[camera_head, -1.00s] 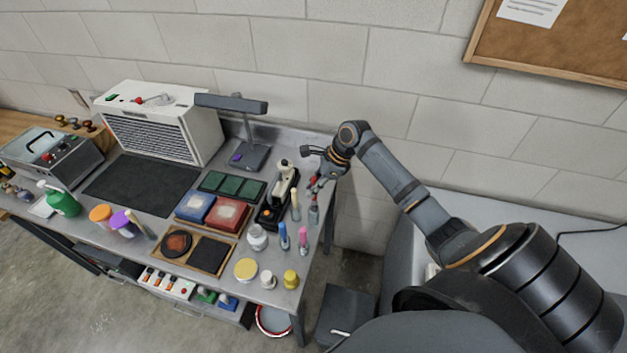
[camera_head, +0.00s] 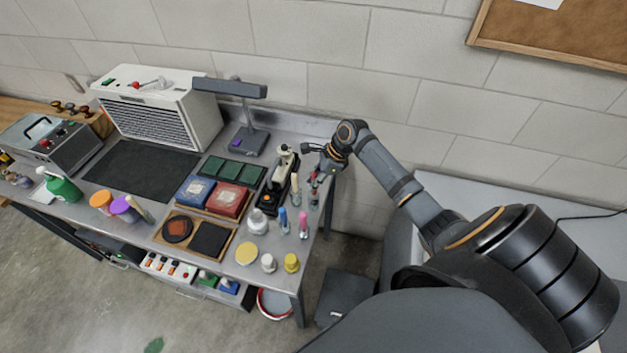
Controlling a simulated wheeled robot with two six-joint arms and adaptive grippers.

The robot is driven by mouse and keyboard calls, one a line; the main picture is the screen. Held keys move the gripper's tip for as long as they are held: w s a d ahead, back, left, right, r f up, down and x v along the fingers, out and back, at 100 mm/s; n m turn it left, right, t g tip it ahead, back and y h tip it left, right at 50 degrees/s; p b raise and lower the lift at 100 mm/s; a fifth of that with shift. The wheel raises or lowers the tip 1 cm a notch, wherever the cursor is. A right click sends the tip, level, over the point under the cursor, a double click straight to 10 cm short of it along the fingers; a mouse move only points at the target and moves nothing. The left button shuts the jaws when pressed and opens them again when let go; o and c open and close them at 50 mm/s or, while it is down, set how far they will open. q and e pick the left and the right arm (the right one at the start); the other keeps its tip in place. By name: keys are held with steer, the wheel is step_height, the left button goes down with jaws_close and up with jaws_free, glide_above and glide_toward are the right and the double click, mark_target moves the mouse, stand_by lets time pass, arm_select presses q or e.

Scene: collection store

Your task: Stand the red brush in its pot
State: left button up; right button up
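My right gripper (camera_head: 317,168) points down over the right end of the workbench. It appears shut on the red brush (camera_head: 314,181), a small red upright shape just under the fingers. The fingers are small and partly hidden in this view. A small grey pot (camera_head: 313,200) stands directly below the red brush near the bench's right edge. I cannot tell whether the brush tip is inside the pot or just above it. My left gripper is not in view.
A tan brush (camera_head: 295,193), a blue one (camera_head: 283,217) and a pink one (camera_head: 303,224) stand close by. A black-and-white device (camera_head: 280,180) is just left of the gripper. A white jar (camera_head: 258,221) and a yellow-topped jar (camera_head: 291,263) stand nearer the front.

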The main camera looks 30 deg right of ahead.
steer(key=o, duration=0.3)
steer(key=shift+o, duration=0.2)
steer(key=v, duration=1.2)
steer(key=shift+s+a+f, duration=0.1)
stand_by(0.6)
